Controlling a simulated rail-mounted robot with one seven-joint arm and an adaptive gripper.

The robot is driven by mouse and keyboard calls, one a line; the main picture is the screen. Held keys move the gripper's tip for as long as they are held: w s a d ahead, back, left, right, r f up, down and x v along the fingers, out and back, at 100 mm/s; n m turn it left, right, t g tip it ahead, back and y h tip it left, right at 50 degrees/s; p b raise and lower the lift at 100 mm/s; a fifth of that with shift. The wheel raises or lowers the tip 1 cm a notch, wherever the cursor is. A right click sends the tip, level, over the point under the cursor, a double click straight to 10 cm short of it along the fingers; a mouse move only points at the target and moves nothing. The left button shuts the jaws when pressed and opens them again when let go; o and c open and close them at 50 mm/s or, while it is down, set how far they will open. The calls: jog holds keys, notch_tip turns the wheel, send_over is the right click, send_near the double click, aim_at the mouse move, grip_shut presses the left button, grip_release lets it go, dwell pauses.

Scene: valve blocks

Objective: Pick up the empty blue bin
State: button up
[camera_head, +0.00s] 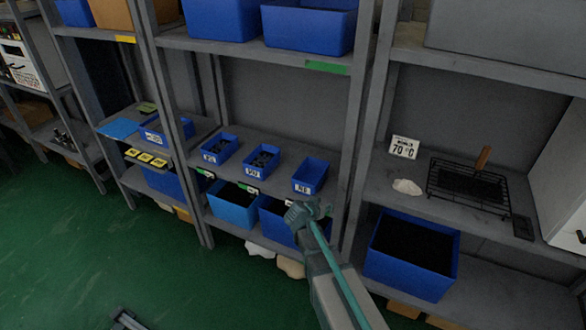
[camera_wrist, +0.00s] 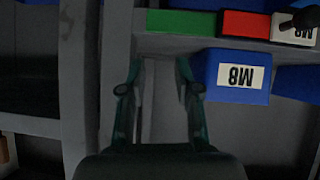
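The small blue bin (camera_head: 310,172) with a white label stands at the right end of a row of three on the middle shelf. Its inside looks empty in the head view. The other two small bins (camera_head: 219,149) hold dark parts. My gripper (camera_head: 308,210) is in front of the shelf edge, just below and apart from the right bin. In the wrist view my gripper (camera_wrist: 156,68) has its fingers spread with nothing between them. A blue bin (camera_wrist: 238,95) with an upside-down M8 label lies right of the fingers there.
Larger blue bins (camera_head: 235,208) stand on the shelf below, one partly behind my arm. A shelf post (camera_head: 363,130) rises right of the small bins. A wire rack (camera_head: 468,190) and a 70 °C sign (camera_head: 404,147) are on the right shelf.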

aim_at(322, 176)
jog(key=w+r+t, duration=0.1)
jog(key=w, duration=0.2)
jog(key=w+r, duration=0.2)
jog(key=w, duration=0.1)
jog(key=w+r+t+b, duration=0.1)
jog(key=w+r, duration=0.1)
jog(key=w, duration=0.1)
jog(key=shift+w+a+r+m+t, duration=0.2)
jog(key=shift+w+a+m+t, duration=0.1)
jog(key=shift+w+a+m, duration=0.1)
jog(key=shift+s+f+p+x, duration=0.1)
jog(key=shift+f+p+x, duration=0.2)
jog(key=shift+x, duration=0.7)
jog(key=shift+s+f+p+x, duration=0.1)
jog(key=shift+p+x, duration=0.35)
jog(key=shift+x, duration=0.55)
jog(key=shift+f+p+x, duration=0.15)
jog(key=shift+p+x, duration=0.2)
jog(key=shift+x, duration=0.6)
jog(key=shift+a, duration=0.1)
grip_shut()
